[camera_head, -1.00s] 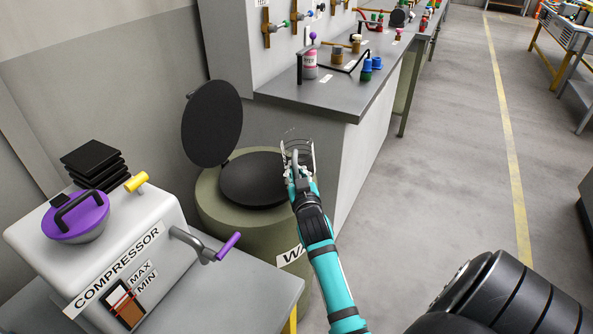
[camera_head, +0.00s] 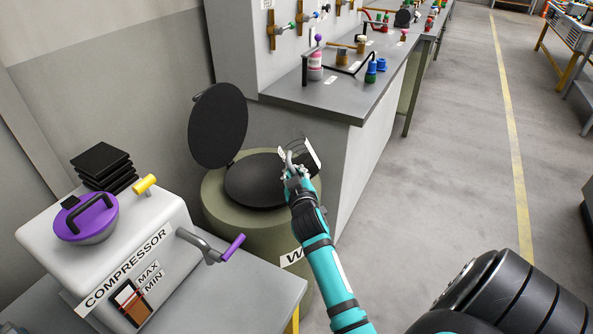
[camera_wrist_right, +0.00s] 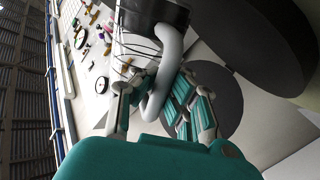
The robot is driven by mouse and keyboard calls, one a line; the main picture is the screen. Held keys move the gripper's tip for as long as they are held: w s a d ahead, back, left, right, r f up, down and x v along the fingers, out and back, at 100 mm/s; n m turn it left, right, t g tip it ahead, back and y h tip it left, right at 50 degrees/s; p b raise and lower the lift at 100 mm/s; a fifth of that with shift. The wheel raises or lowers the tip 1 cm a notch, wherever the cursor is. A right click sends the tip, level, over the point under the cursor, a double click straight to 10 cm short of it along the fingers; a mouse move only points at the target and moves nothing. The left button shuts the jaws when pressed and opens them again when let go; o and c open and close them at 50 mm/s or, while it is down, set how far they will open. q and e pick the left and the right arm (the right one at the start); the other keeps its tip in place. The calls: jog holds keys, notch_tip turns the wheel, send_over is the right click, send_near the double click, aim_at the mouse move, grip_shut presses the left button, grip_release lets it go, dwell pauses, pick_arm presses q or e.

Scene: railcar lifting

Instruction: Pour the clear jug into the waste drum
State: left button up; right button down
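The waste drum (camera_head: 222,215) is olive green, with a round dark opening (camera_head: 250,182) on top. Its black lid (camera_head: 217,125) stands raised behind it. My right gripper (camera_head: 293,172) is over the right side of the drum top. It is shut on the grey curved handle (camera_wrist_right: 168,75) of the clear jug (camera_head: 312,150). The jug is see-through with thin dark lines and a white patch, and looks tilted. In the right wrist view a dark band (camera_wrist_right: 150,14) shows by the handle top. I cannot tell whether liquid is leaving the jug. My left gripper is not in view.
A white compressor (camera_head: 110,255) with purple and yellow handles stands on a grey table (camera_head: 245,300) at the front left. A grey workbench (camera_head: 335,100) with bottles is right behind the drum. Black ribbed cylinders (camera_head: 520,290) are at the lower right.

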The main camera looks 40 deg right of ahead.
jog(key=shift+w+a+r+n+g+p, duration=0.1)
jog(key=shift+w+a+n+g+p, duration=0.1)
jog(key=shift+n, duration=0.2)
jog(key=shift+w+a+n+g+p, duration=0.1)
jog(key=shift+n+p, duration=0.1)
jog(key=shift+n, duration=0.2)
jog(key=shift+s+d+f+n+g+h+p, duration=0.15)
jog(key=shift+n+g+p, duration=0.2)
jog(key=shift+n, duration=0.35)
jog(key=shift+w+f+n+g+h+p, duration=0.15)
jog(key=shift+n+g+p, duration=0.15)
jog(key=shift+n, duration=0.4)
jog(key=shift+w+a+f+n+g+h+p, duration=0.2)
jog(key=shift+f+n+g+h+p, duration=0.25)
jog(key=shift+f+n, duration=0.55)
jog(key=shift+w+a+f+n+g+h+p, duration=0.1)
jog(key=shift+a+f+n+g+h+p, duration=0.3)
jog(key=shift+n, duration=1)
jog(key=shift+w+a+n+g+p, duration=0.1)
jog(key=shift+w+n+g+p, duration=0.25)
jog(key=shift+n+p, duration=0.35)
jog(key=shift+n, duration=0.3)
jog(key=shift+w+a+r+n+h+p, duration=0.15)
jog(key=shift+a+n+h+p, duration=0.05)
jog(key=shift+n+h+p, duration=0.1)
